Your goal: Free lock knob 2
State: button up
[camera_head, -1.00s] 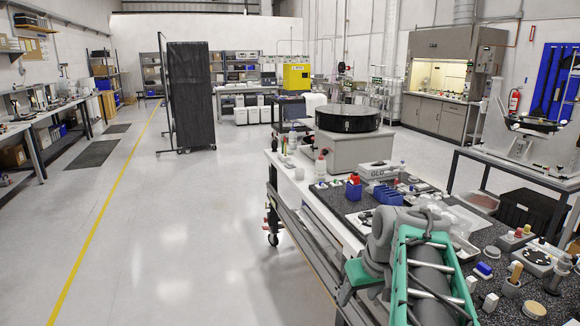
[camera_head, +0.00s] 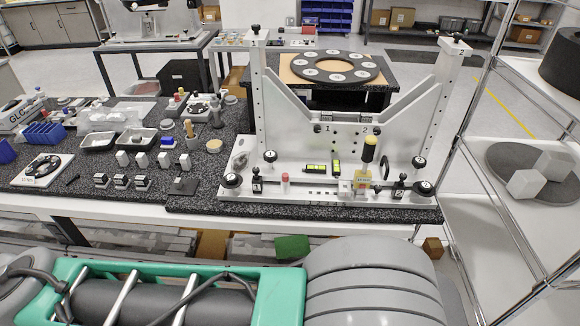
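The mirror fixture (camera_head: 300,186) is a white frame with two uprights and sloping arms on a flat base plate, standing on a dark speckled bench top. On its crossbar are small marks that look like 1 and 2. A small black knob (camera_head: 377,130) sits beside the mark 2, and a similar one (camera_head: 316,128) sits beside the mark 1. They are too small to tell locked from free. Black knobs with white-marked tops, such as one at the right (camera_head: 424,187), stand on the base. My gripper is not in view; only my green and grey arm links show along the bottom.
Trays (camera_head: 138,139) and small blocks crowd the bench at left. A wire shelf (camera_head: 530,150) with grey blocks stands close at right. A ring plate (camera_head: 333,67) lies behind.

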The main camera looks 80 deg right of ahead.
aim_at(424, 188)
jog(key=z, duration=3.85)
jog(key=k, duration=0.55)
jog(key=u, duration=0.5)
